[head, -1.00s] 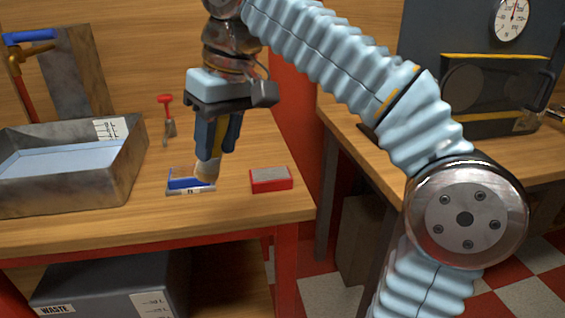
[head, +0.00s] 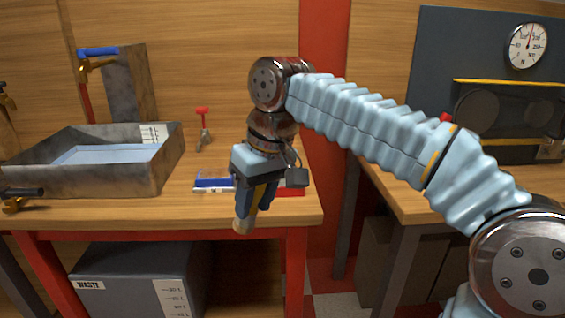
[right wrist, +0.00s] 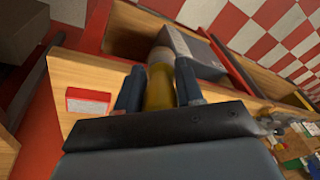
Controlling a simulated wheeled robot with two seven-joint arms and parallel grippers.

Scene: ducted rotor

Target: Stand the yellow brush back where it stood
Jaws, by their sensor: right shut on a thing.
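My right gripper (head: 256,198) is shut on the yellow brush (head: 243,222), whose pale bristle end points down and slightly left. In the head view the brush tip overlaps the table's front edge, in front of the blue tray-like holder (head: 214,183) with a white label. The brush is apart from that holder. In the right wrist view the brush (right wrist: 160,88) sits between the two dark fingers, its tip toward the grey bin. Which spot the brush stood in is not shown. My left gripper is not in view.
A red block with a grey top (right wrist: 88,103) lies on the table near its right edge, partly hidden by my gripper in the head view. A metal basin (head: 110,185) stands at left. A red-handled tool (head: 203,125) stands behind. A grey waste bin (head: 135,280) is below.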

